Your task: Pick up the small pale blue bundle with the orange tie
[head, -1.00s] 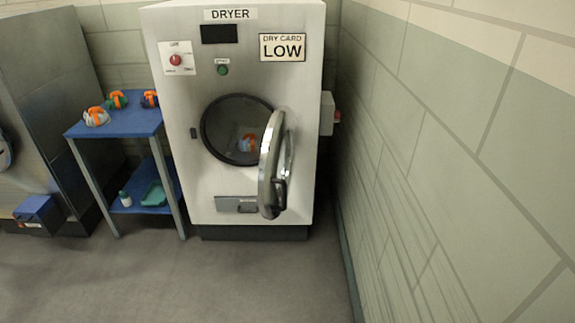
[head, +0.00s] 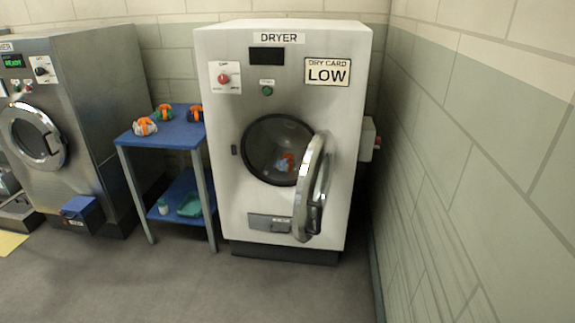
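A small pale blue bundle with an orange tie (head: 284,164) appears to lie inside the drum of the dryer (head: 222,125), behind its round opening. It is small, and its lower part is hard to make out. The dryer's round door (head: 310,190) stands open, swung out to the right. On the blue table to the left sit a whitish bundle with an orange tie (head: 145,127), a green one with orange (head: 165,112) and a dark blue one with orange (head: 196,114). Neither of my grippers is in view.
The blue table (head: 180,134) has a lower shelf with a small bottle (head: 163,207) and a green tray (head: 190,206). A steel washer (head: 90,110) stands at the far left with a blue box (head: 82,212). A block wall (head: 470,180) closes the right side. The floor in front is clear.

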